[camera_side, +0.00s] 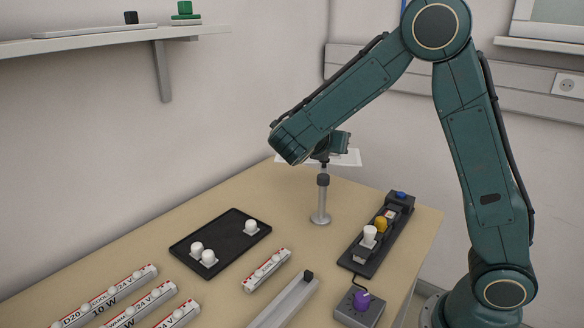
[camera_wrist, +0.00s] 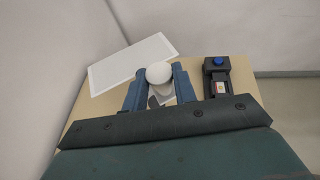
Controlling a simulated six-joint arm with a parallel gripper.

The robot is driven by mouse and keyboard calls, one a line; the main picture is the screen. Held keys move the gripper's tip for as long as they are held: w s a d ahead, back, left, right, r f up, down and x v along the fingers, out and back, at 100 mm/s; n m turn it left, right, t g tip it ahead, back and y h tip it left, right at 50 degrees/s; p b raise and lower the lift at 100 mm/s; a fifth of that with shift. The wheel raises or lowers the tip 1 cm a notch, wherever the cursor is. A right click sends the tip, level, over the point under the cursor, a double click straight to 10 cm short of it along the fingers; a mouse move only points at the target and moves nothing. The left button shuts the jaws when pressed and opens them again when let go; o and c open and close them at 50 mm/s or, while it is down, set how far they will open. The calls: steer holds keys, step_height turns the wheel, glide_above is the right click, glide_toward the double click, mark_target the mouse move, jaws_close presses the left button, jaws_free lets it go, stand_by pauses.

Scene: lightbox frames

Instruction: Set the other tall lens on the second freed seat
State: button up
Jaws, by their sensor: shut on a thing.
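My gripper (camera_side: 325,157) is shut on a white round-topped lens (camera_wrist: 159,73), which sits between the two blue fingers in the wrist view. In the side view the held lens is hard to make out behind the gripper. The dark lamp strip (camera_side: 352,264) stands at the right of the table, apart from my gripper. It carries a tall white lens (camera_side: 369,233) and a yellow lens (camera_side: 381,223) side by side. A bare seat with a pale and red part shows beyond the yellow lens (camera_side: 391,213), and in the wrist view (camera_wrist: 220,87).
A metal post (camera_side: 322,203) with a round base stands right below my gripper. A black tray (camera_side: 190,235) holds three short white pieces. Labelled boxes (camera_side: 267,271), a rail (camera_side: 285,300) and a purple-knobbed box (camera_side: 357,312) lie in front. A white sheet (camera_wrist: 130,64) lies behind.

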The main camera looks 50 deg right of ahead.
steer(key=s+d+r+m+g, duration=0.1)
steer(key=s+d+m+g, duration=0.5)
steer(key=s+d, duration=0.5)
steer(key=shift+s+r+m+g+y, duration=0.2)
steer(key=shift+s+m+g+y, duration=0.15)
steer(key=shift+s+g, duration=0.45)
step_height(320, 180, down, 16)
steer(key=shift+s+d+f, duration=0.1)
steer(key=shift+f, duration=0.05)
steer(key=shift+f, duration=0.1)
steer(key=shift+f, duration=1.8)
steer(key=shift+f, duration=0.15)
steer(key=o, duration=1)
steer(key=shift+o, duration=0.2)
